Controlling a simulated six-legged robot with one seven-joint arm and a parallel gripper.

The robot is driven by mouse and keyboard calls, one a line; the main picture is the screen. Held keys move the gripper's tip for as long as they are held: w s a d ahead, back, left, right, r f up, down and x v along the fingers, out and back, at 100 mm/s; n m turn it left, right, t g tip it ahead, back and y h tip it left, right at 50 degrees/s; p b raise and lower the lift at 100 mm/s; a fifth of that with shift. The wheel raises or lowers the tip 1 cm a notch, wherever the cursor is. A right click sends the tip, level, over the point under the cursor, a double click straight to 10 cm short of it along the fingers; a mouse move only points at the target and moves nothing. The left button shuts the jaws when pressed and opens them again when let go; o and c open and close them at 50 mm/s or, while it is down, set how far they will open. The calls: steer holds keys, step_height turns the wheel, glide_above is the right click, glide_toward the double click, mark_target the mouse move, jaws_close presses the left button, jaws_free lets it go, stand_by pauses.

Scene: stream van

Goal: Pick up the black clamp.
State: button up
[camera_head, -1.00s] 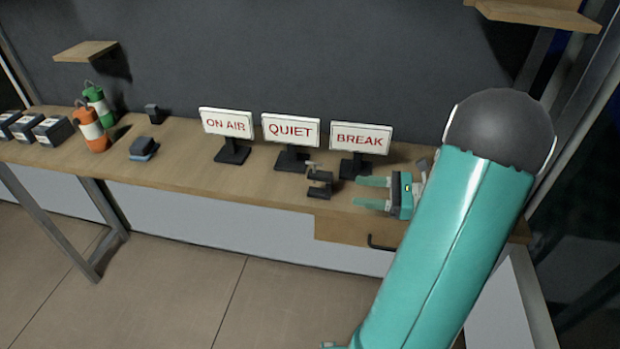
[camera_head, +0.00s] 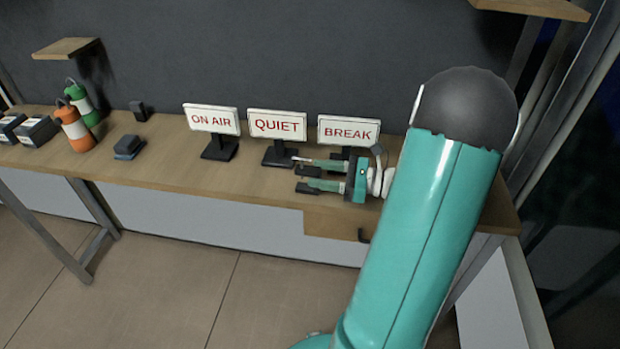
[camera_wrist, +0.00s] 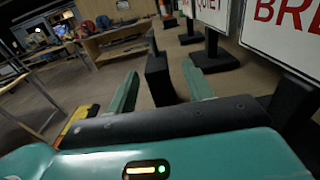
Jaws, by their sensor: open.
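The black clamp (camera_head: 306,188) sits near the front edge of the wooden bench, in front of the QUIET and BREAK signs. My gripper (camera_head: 314,175) is open and low over the bench, pointing left, with its teal fingers reaching around the clamp. The fingers hide part of the clamp in the head view. In the wrist view the clamp's dark upright body (camera_wrist: 158,80) stands between the two open fingers (camera_wrist: 160,72). A gap shows on each side at its lower part; whether a fingertip touches it I cannot tell.
The BREAK sign (camera_head: 348,131) and QUIET sign (camera_head: 277,125) stand close behind my gripper, with the ON AIR sign (camera_head: 211,119) further left. Orange (camera_head: 73,128) and green (camera_head: 82,102) bottles stand far left. The bench front between the dark blue block (camera_head: 129,147) and clamp is clear.

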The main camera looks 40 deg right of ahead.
mark_target(304, 171)
steer(key=x, duration=0.5)
steer(key=shift+a, duration=0.15)
steer(key=shift+r, duration=0.1)
jaws_close()
